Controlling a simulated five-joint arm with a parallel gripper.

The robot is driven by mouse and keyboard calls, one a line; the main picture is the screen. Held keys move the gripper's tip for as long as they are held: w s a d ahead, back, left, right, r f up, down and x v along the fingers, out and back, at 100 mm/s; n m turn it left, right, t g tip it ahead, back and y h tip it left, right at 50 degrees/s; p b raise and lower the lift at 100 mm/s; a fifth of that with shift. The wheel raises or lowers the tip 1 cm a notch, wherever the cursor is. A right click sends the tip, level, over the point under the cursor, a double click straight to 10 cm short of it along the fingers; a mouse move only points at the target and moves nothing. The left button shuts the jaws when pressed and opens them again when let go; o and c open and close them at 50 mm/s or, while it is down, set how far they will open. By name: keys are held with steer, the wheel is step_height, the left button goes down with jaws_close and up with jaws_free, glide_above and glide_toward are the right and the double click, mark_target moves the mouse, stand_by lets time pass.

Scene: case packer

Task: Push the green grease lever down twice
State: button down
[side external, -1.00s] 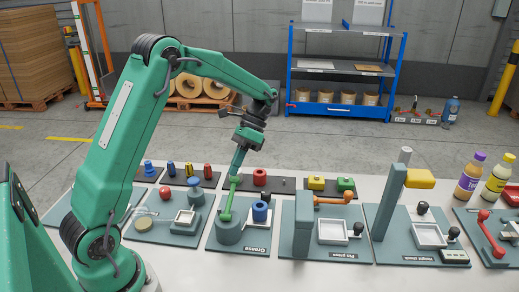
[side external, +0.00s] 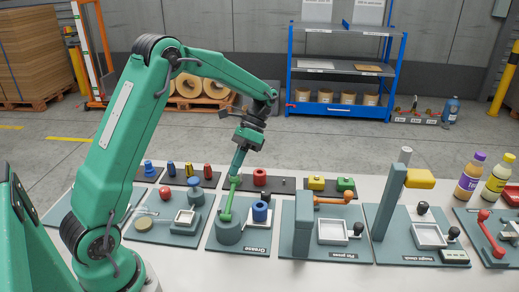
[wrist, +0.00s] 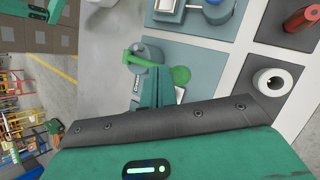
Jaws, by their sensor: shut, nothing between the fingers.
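The green grease lever (side external: 226,207) stands steeply raised from a grey-green cylinder (side external: 229,233) on the plate labelled Grease. My gripper (side external: 236,174) is above the lever, with its fingertips at or very near the lever's upper end. In the wrist view the lever's round green knob (wrist: 181,75) shows beside my shut fingers (wrist: 158,78), and the cylinder (wrist: 146,54) lies beyond them. I cannot tell whether the fingers touch the lever. Nothing is held between them.
A blue ring-shaped part (side external: 260,211) stands right of the lever on the same plate. The pin press's grey post (side external: 303,225) with an orange handle (side external: 333,200) is farther right. A red ring (side external: 260,177) sits on a dark tray behind. The bench front is clear.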

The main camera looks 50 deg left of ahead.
mark_target(237, 177)
steer(key=shift+w+a+f, duration=0.15)
steer(key=shift+f, duration=1.5)
stand_by(2.4)
steer(key=shift+r, duration=0.15)
stand_by(0.5)
steer(key=shift+d+r, duration=0.2)
steer(key=shift+r, duration=1.4)
steer(key=shift+s+d+r, duration=0.1)
steer(key=shift+s+r, duration=0.05)
steer(key=shift+r, duration=0.7)
steer(key=shift+s+d+r, duration=0.1)
steer(key=shift+s+r, duration=0.05)
steer(key=shift+r, duration=0.65)
steer(key=shift+s+d+r, duration=0.1)
steer(key=shift+s+r, duration=0.05)
steer(key=shift+r, duration=0.7)
steer(key=shift+r, duration=0.1)
